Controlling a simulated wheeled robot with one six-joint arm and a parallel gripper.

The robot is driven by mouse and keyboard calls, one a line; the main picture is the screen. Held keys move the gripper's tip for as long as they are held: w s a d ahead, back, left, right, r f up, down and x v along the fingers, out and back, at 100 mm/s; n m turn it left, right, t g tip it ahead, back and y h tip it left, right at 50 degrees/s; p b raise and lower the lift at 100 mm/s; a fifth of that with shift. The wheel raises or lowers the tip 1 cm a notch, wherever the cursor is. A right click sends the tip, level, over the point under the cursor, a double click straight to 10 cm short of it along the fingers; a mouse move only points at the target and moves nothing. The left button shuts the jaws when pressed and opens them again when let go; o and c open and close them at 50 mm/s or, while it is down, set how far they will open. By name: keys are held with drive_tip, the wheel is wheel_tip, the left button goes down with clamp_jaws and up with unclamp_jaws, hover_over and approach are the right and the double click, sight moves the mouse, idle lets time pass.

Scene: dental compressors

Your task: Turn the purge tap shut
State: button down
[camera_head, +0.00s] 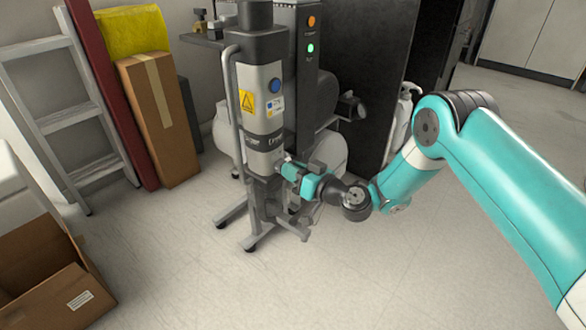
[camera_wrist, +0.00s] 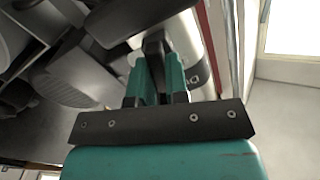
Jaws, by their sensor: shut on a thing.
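The compressor's tall grey cylinder unit (camera_head: 262,110) stands upright on a splayed metal stand, with a yellow warning label and a blue button. My gripper (camera_head: 290,170) reaches from the right to the lower part of this cylinder. In the wrist view my gripper (camera_wrist: 155,58) has its teal fingers closed together around a dark part in front of the pale cylinder (camera_wrist: 195,68). This dark part is at the purge tap's place, but the tap is mostly hidden by the fingers. I cannot tell its handle angle.
An open cardboard box (camera_head: 50,270) lies at the lower left. A ladder (camera_head: 70,110), a red board (camera_head: 112,95) and a tall carton (camera_head: 160,115) lean at the left wall. A dark panel (camera_head: 365,70) stands behind the unit. The front floor is clear.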

drive_tip(key=shift+d+f+m+p, duration=0.15)
drive_tip(key=shift+m+p, duration=0.9)
drive_tip(key=shift+m, duration=2.6)
drive_tip(key=shift+f+m+p, duration=0.2)
drive_tip(key=shift+m+p, duration=0.8)
drive_tip(key=shift+m, duration=2.65)
drive_tip(key=c, duration=1.1)
unclamp_jaws()
drive_tip(key=p+v, duration=1.7)
drive_tip(key=p, duration=1)
drive_tip(key=shift+s+d, duration=0.15)
drive_tip(key=shift+d, duration=0.05)
